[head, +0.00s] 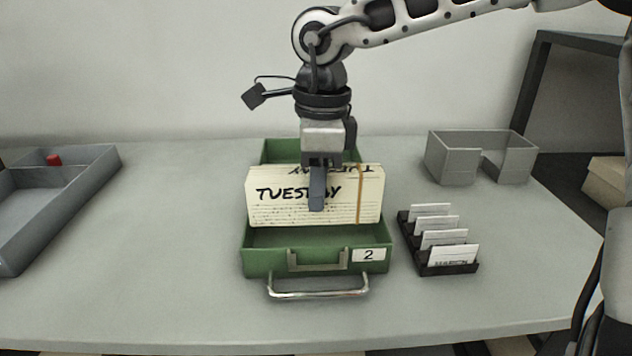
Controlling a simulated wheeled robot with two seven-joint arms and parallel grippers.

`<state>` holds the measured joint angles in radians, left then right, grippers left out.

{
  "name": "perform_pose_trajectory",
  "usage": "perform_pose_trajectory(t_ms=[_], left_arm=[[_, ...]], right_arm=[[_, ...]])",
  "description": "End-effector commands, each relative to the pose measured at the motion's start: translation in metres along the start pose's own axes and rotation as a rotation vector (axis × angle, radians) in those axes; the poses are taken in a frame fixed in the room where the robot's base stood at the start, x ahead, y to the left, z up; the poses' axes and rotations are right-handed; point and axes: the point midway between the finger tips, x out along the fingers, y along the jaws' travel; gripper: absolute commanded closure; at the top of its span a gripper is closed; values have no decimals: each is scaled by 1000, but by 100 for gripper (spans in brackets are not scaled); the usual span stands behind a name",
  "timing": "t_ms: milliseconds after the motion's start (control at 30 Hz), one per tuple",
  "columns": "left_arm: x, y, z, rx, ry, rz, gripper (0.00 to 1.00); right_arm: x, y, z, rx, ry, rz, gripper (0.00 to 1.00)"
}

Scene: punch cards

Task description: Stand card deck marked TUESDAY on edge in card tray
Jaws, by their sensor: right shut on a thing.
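The cream card deck (285,213) is marked TUESDAY in black on its front face and has an orange-brown band near its right end. My right gripper (317,190) comes from above and is shut on the middle of the deck, one finger across the lettering. The deck is on edge, its long side level. The green card tray (262,262) has a label 2 and a metal handle at the front. The deck is over or inside the tray; whether its lower edge touches the tray floor I cannot tell. My left gripper is out of view.
A black rack (455,268) with several white cards stands just right of the tray. A grey open bin (453,160) is at the back right. A grey divided tray (50,220) with a small red block (54,160) is at the left. The table between is clear.

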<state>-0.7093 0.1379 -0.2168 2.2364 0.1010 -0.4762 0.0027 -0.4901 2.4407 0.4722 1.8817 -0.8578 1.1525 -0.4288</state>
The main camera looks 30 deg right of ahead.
Motion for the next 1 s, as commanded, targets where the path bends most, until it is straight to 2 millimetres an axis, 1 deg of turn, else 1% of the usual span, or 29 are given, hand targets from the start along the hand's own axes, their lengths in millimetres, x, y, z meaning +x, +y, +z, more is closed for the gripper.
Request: perform_pose_trajectory(t_ms=[100,267,500,667,933,967,1000], left_arm=[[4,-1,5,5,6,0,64],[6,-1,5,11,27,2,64],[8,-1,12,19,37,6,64],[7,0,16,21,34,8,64],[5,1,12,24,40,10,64],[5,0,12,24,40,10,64],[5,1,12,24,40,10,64]], right_arm=[[9,0,0,0,-1,-1,100],[22,0,-1,0,-1,-1,100],[38,0,-2,0,-1,-2,100],[41,0,-2,0,-1,-2,100],[41,0,-2,0,-1,-1,100],[41,0,-2,0,-1,-1,64],[41,0,-2,0,-1,-1,53]])
